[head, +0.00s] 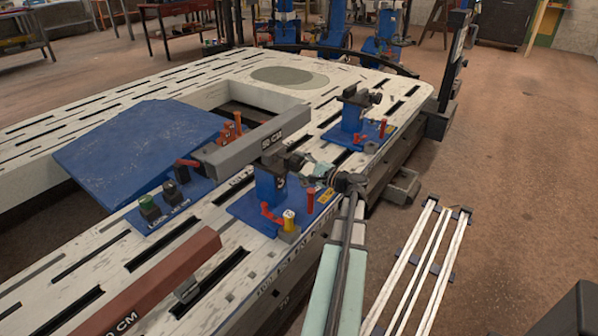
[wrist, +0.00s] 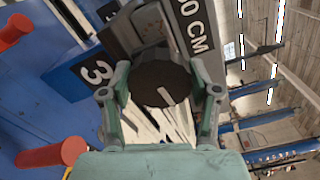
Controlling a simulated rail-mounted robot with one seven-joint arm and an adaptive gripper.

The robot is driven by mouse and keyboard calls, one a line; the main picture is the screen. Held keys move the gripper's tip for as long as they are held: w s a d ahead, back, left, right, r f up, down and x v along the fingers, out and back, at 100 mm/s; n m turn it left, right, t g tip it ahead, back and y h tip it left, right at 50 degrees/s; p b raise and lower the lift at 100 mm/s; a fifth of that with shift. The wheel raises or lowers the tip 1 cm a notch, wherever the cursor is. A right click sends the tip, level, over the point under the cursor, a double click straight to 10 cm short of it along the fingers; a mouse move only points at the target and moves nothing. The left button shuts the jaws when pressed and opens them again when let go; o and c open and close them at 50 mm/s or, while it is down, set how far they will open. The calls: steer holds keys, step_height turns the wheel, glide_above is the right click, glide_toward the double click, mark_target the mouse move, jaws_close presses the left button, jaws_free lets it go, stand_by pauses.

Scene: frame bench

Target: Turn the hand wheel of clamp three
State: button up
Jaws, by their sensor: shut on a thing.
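Clamp three is a blue post (head: 268,190) on a blue plate, with a dark clamp head on top. Its label, a white 3 on black (wrist: 97,71), shows in the wrist view. The hand wheel (wrist: 158,82) is a dark round disc with a short white mark (wrist: 166,96) pointing down and slightly right in the wrist view. My gripper (wrist: 161,88) has its pale green fingers shut on the wheel's rim, one at each side. In the head view my gripper (head: 316,170) reaches the clamp from the right, largely hiding the wheel.
A grey 50 CM bar (head: 256,137) lies across the clamp head. Red pins (head: 311,200) and a yellow-topped piece (head: 289,220) stand on the plate near my arm. Another blue clamp (head: 352,115) stands behind. A red-brown bar (head: 150,290) is in front. Floor to the right is partly clear.

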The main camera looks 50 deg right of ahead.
steer(key=n+b, duration=0.4)
steer(key=shift+f+n, duration=0.25)
steer(key=shift+n, duration=0.05)
steer(key=n+b, duration=0.4)
steer(key=b, duration=0.1)
steer(key=shift+f+n, duration=0.1)
steer(key=shift+n, duration=0.2)
steer(key=n+b, duration=0.5)
steer(key=shift+d+b, duration=0.1)
steer(key=shift+b, duration=0.25)
steer(key=shift+n+b, duration=1.1)
steer(key=shift+n, duration=0.2)
steer(key=shift+r, duration=0.25)
steer(key=o, duration=1.2)
steer(key=shift+c, duration=0.2)
